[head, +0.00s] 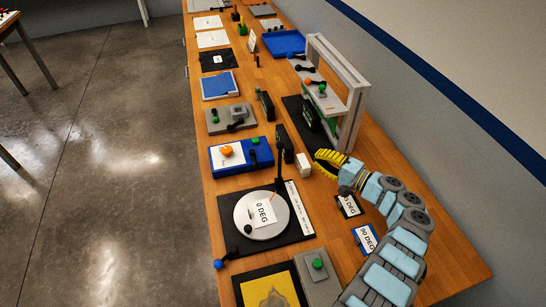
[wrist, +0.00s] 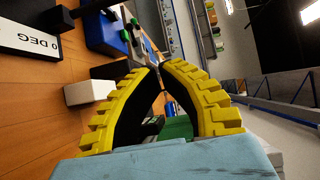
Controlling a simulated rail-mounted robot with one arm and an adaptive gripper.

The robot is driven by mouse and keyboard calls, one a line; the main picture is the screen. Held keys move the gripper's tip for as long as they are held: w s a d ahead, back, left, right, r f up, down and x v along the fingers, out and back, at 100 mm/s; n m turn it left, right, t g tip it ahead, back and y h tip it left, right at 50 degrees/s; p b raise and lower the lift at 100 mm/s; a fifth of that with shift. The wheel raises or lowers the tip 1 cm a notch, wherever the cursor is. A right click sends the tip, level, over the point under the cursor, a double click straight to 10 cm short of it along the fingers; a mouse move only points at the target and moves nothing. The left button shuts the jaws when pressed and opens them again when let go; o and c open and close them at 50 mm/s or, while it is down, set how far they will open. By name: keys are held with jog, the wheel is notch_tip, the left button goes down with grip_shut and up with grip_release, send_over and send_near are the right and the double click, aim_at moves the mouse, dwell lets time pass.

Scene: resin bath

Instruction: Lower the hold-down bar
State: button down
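A tall grey frame (head: 352,88) stands on the right side of the bench on a black base. A pale crossbar (head: 328,101) spans it, with black handles, an orange knob and a green knob near it; this looks like the hold-down bar, though I cannot be certain. My gripper (head: 322,160) is in front of the frame's near end, low over the bench and apart from the bar. In the wrist view, the yellow fingers of my gripper (wrist: 160,66) curve together and their tips appear to meet, with nothing clearly held. A green and black thing shows between the fingers.
A small white block (head: 303,165) stands just left of my gripper; it also shows in the wrist view (wrist: 90,92). A round grey turntable (head: 243,221) with a "0 DEG" card and a blue box (head: 219,158) are nearby. A wall runs along the right.

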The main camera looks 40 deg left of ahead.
aim_at(280, 163)
jog(key=shift+s+a+r+g, duration=0.1)
jog(key=shift+s+r+g, duration=0.1)
jog(key=shift+r+g, duration=0.15)
jog(key=shift+f, duration=0.1)
jog(key=s+a+p, duration=0.4)
jog(key=s+a, duration=0.1)
jog(key=a, duration=0.3)
dwell(1.2)
jog(key=shift+n, duration=0.3)
dwell(0.3)
